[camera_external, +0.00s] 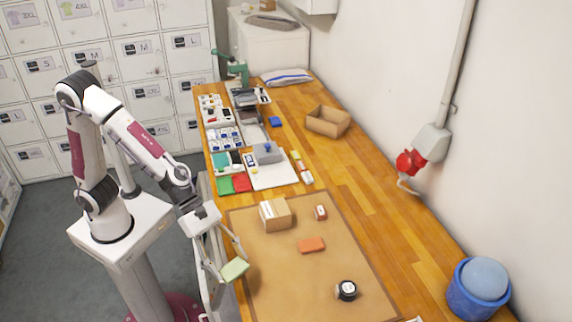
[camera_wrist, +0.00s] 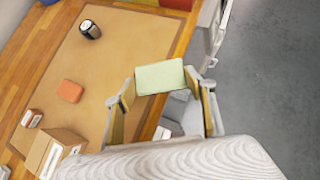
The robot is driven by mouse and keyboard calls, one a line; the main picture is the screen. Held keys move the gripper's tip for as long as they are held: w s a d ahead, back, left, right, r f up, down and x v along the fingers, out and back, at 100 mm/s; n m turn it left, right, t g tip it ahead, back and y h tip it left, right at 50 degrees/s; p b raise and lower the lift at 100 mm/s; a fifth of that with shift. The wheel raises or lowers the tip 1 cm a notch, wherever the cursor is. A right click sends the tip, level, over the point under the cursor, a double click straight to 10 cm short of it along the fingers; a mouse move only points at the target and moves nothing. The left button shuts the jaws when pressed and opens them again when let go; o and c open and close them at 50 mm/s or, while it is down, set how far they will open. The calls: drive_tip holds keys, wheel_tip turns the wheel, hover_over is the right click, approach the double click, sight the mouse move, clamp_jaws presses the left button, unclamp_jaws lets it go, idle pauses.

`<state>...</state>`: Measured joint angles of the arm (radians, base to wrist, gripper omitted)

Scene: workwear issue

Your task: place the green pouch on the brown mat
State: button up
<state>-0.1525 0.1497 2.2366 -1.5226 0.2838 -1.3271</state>
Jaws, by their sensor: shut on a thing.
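The green pouch (camera_external: 235,269) is a pale green, flat, boxy packet. My gripper (camera_external: 232,267) is shut on it, with a finger at either side. The wrist view also shows the pouch (camera_wrist: 160,77) between the fingertips of my gripper (camera_wrist: 158,84). The brown mat (camera_external: 285,268) lies flat on the wooden table and also shows in the wrist view (camera_wrist: 115,50). In both views the pouch overlaps the mat's edge on my arm's side. It appears held above table level; its exact height is hard to tell.
On the mat are a cardboard box (camera_external: 275,214), a small red-and-white box (camera_external: 320,212), an orange block (camera_external: 311,245) and a black round container (camera_external: 346,290). Bare mat lies between the pouch and these. Trays and packets crowd the table's far end. A blue bin (camera_external: 470,298) stands right.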

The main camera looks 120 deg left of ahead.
drive_tip(key=w+n+y, duration=0.2)
drive_tip(key=w, duration=0.5)
drive_tip(key=n+g+y, duration=0.2)
drive_tip(key=n+y, duration=0.5)
drive_tip(key=n, duration=0.3)
hover_over(296, 284)
drive_tip(key=s+d, duration=0.2)
drive_tip(key=shift+r, duration=0.2)
drive_tip(key=shift+f, duration=3.15)
drive_tip(key=shift+s+f, duration=0.1)
drive_tip(key=shift+f, duration=1.75)
drive_tip(key=shift+f, duration=0.15)
